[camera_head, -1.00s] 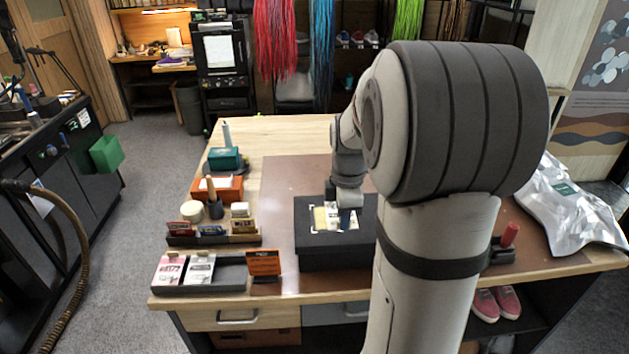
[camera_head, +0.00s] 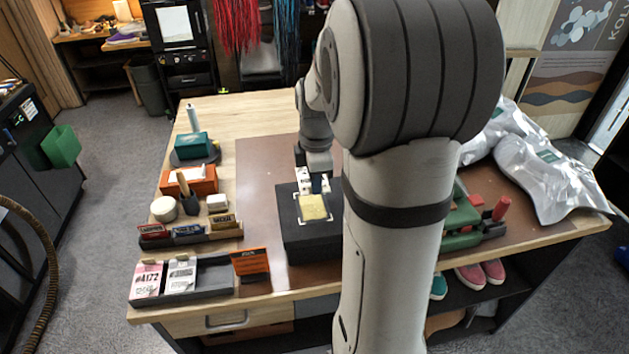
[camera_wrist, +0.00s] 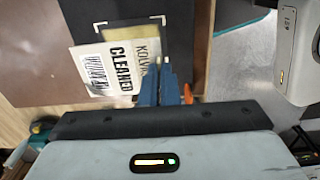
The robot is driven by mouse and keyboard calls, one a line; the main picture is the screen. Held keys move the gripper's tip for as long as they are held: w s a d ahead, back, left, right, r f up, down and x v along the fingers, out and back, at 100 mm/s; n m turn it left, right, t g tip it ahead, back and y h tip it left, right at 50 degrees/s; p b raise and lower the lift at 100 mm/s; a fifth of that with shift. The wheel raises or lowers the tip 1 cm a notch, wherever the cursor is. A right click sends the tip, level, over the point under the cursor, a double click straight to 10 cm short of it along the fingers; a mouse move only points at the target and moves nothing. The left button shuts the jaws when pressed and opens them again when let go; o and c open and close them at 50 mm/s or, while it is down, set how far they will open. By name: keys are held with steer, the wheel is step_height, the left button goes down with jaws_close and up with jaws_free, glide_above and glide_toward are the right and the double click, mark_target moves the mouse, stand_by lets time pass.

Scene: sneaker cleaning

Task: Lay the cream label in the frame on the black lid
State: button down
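The cream label (camera_head: 303,180) is printed "CLEANED" and has a white barcode end. It shows in the wrist view (camera_wrist: 118,58), with its right edge at my fingertips. My gripper (camera_head: 320,184) appears shut on that edge, with its blue fingers close together in the wrist view (camera_wrist: 159,66). The black lid (camera_head: 292,240) carries a frame of white corner marks (camera_wrist: 100,25) around a plain yellowish patch (camera_head: 312,207). In the head view the label covers the far side of the framed area. Whether it touches the lid cannot be told.
A dark tray (camera_head: 215,278) with a pink tag (camera_head: 147,280) and a white tag (camera_head: 181,275) sits front left beside an orange sign (camera_head: 250,262). Small cleaning items stand along the left. A silver bag (camera_head: 545,175) lies right. My arm hides the middle right.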

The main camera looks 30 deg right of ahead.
mark_target(316, 219)
steer(key=shift+s+f+b, duration=0.1)
steer(key=shift+f+b, duration=0.25)
steer(key=shift+f, duration=0.1)
steer(key=shift+f+b, duration=2.8)
steer(key=shift+f, duration=1.05)
steer(key=c, duration=1.6)
jaws_free()
step_height(316, 219, up, 8)
steer(key=shift+f+b, duration=0.15)
steer(key=shift+b, duration=0.2)
